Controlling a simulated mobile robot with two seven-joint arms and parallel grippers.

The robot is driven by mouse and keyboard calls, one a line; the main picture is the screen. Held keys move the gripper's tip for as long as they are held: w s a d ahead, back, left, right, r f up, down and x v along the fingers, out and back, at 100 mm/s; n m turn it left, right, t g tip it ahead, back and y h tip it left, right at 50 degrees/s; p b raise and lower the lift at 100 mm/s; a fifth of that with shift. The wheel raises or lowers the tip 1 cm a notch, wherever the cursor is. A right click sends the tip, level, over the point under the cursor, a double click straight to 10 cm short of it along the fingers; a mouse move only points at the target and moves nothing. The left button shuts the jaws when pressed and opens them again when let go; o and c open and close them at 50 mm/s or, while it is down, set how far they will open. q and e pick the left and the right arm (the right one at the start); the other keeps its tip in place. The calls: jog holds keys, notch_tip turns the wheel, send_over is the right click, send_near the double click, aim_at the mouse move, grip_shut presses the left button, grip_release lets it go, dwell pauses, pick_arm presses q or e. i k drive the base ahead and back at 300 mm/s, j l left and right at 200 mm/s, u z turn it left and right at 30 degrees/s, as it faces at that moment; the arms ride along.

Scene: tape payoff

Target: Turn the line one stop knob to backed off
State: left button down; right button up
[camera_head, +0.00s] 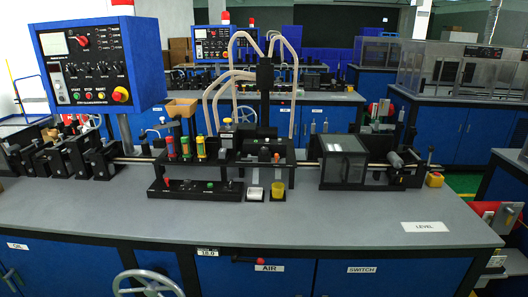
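No knob in the head view carries a readable "line one stop" label, so I cannot tell which one it is or how it is set. A blue control box (92,65) at the left has a red knob (83,40), several small dark knobs and a red push button on yellow (120,94). A black bench machine (262,150) spans the middle of the grey bench. A low black panel (210,188) in front of it carries small knobs or buttons. Neither of my grippers is in view.
The grey bench top (340,217) is clear along its front, apart from a LEVEL label (424,227). A handwheel (150,284) stands out below the front edge. Pale hoses (207,105) arch above the machine. A clear-sided box (343,162) stands right of centre.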

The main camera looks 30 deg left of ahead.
aim_at(264, 150)
jog(key=u, duration=1.75)
jog(key=i+l+u, duration=0.45)
jog(key=i+l, duration=0.25)
jog(key=i, duration=0.2)
